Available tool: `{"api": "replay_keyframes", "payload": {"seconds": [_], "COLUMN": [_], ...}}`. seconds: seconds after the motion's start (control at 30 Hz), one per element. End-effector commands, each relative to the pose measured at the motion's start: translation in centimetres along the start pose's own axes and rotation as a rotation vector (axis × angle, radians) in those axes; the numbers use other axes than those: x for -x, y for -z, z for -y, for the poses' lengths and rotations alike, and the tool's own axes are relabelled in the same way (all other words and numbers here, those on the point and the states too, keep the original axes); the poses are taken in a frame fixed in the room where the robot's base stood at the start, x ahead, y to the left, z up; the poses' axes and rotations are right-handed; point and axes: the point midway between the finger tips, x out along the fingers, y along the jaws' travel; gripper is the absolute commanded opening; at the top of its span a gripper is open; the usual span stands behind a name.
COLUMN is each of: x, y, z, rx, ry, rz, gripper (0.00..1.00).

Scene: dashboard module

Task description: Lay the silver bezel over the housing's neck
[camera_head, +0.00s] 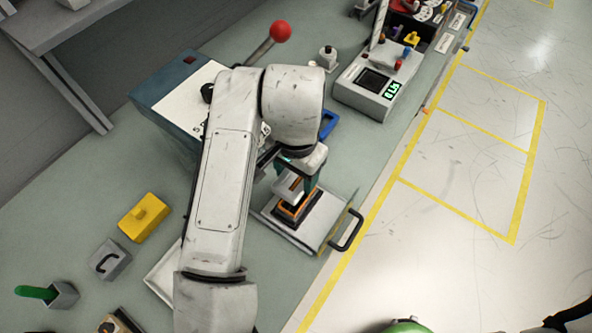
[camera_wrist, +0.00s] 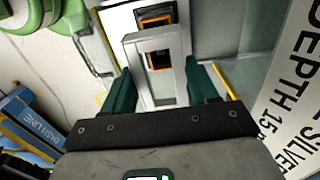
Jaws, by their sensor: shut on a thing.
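My gripper (camera_head: 298,178) is shut on the silver bezel (camera_head: 288,186), a square open frame. In the wrist view my gripper's green fingers (camera_wrist: 158,76) hold the bezel (camera_wrist: 136,66) by its two sides. The housing (camera_head: 297,217), dark with an orange rim, stands on a pale plate just below the bezel in the head view. In the wrist view the housing's orange edge (camera_wrist: 155,20) shows beyond the bezel, and more orange and black shows through its opening. The bezel appears above the housing and offset from it; the exact gap is hard to tell.
The pale plate (camera_head: 327,223) has a black handle (camera_head: 347,230) at the bench edge. A blue box with a white top (camera_head: 175,95) and red-knobbed lever (camera_head: 281,31) stand behind my arm. A meter (camera_head: 366,90) is at the back right. A yellow block (camera_head: 143,217) lies left.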

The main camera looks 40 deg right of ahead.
Motion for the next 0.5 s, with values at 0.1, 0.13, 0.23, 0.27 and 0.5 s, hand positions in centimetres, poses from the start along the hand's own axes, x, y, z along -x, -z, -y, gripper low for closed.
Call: {"api": "replay_keyframes", "payload": {"seconds": [0.1,0.13,0.23,0.27,0.5], "x": [-1.2,-1.4,-2.4,-2.6,-4.6], "y": [0.0,0.0,0.0,0.0,0.0], "z": [0.0,0.0,0.0,0.0,0.0], "rx": [0.001,0.001,0.001,0.001,0.001], "ry": [-0.001,-0.001,-0.001,-0.001,0.0], "rz": [0.0,0.0,0.0,0.0,0.0], "gripper": [0.29,0.29,0.29,0.29,0.29]}}
